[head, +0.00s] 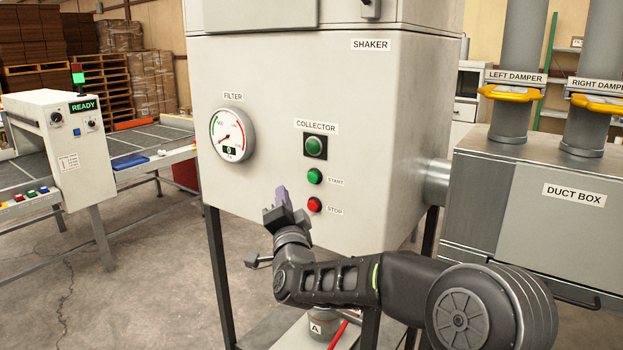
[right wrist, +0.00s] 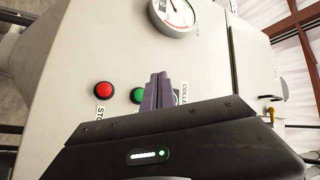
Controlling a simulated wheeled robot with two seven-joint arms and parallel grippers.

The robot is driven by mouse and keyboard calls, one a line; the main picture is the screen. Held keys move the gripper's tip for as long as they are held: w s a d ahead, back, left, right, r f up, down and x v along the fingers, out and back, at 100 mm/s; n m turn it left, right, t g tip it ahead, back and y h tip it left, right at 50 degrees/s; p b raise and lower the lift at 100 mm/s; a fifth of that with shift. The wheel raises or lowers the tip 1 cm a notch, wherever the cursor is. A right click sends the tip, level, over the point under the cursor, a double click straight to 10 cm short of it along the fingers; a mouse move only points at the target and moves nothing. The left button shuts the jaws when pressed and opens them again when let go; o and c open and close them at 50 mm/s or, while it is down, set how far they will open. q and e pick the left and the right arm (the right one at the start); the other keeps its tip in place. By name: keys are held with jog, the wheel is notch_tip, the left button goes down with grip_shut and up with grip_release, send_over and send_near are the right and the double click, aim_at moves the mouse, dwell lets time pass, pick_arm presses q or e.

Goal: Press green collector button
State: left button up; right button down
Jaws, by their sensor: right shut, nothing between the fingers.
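My left gripper is out of view.
A round filter gauge (head: 233,134) is left of the buttons. A duct box (head: 573,210) with yellow damper handles stands at the right. A conveyor with a READY panel (head: 65,140) stands at the left. Open floor lies between it and the cabinet.

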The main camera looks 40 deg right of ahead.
aim_at(313, 177)
jog(key=shift+w+d+f+p, duration=0.1)
jog(key=shift+w+d, duration=0.3)
jog(key=shift+d, duration=0.95)
jog(key=shift+w+d+r+p, duration=0.1)
jog(key=shift+w+d, duration=0.3)
jog(key=shift+d, duration=0.9)
jog(key=shift+w+d+f+p, duration=0.1)
jog(key=shift+w+d, duration=0.3)
jog(key=shift+d, duration=0.95)
jog(key=shift+w+d+b, duration=0.1)
jog(key=shift+d+b, duration=0.25)
jog(key=shift+b, duration=0.2)
